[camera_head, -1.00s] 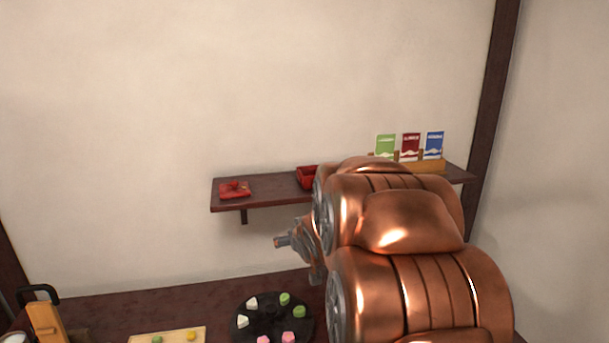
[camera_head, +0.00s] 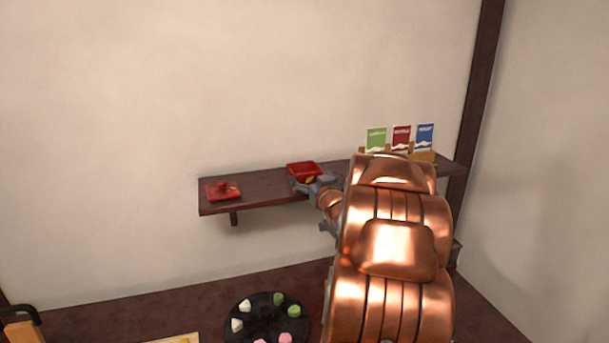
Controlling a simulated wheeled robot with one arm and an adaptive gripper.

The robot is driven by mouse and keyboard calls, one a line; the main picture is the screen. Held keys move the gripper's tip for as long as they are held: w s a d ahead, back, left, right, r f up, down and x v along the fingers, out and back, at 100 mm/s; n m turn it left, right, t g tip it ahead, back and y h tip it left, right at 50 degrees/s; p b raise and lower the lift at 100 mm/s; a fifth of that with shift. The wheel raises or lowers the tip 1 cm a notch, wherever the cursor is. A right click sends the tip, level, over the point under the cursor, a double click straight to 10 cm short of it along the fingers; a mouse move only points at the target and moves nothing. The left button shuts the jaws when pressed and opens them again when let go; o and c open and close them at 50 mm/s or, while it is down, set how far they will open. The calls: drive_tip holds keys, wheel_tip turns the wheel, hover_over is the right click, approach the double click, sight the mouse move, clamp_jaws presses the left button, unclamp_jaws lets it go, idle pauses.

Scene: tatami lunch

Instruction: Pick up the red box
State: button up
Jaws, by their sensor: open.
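The red box (camera_head: 304,169) is a small open-topped box on the dark wall shelf, near the shelf's middle. Its inside and back walls show, and something yellowish shows at its front. My gripper (camera_head: 305,184) is open, at the front of the red box, and overlaps its lower part in the picture. I cannot tell whether the fingers touch the box. The copper arm behind the gripper hides the right part of the shelf.
A flat red lid-like piece (camera_head: 223,191) lies on the left end of the shelf (camera_head: 262,190). Green, red and blue packets (camera_head: 401,139) stand in a wooden holder at its right. Below, a black round plate (camera_head: 247,310) with colored pieces sits on the dark table (camera_head: 150,315).

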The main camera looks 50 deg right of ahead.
sight(300, 163)
drive_tip(key=shift+r+p+x, duration=0.2)
drive_tip(key=shift+p+x, duration=0.4)
drive_tip(key=shift+x, duration=0.45)
drive_tip(key=shift+r+p+x, duration=0.15)
drive_tip(key=shift+p+x, duration=0.45)
drive_tip(key=shift+x, duration=0.5)
drive_tip(key=shift+w+d+f, duration=0.15)
drive_tip(key=shift+w+d, duration=0.2)
drive_tip(key=shift+w, duration=0.3)
drive_tip(key=c, duration=0.8)
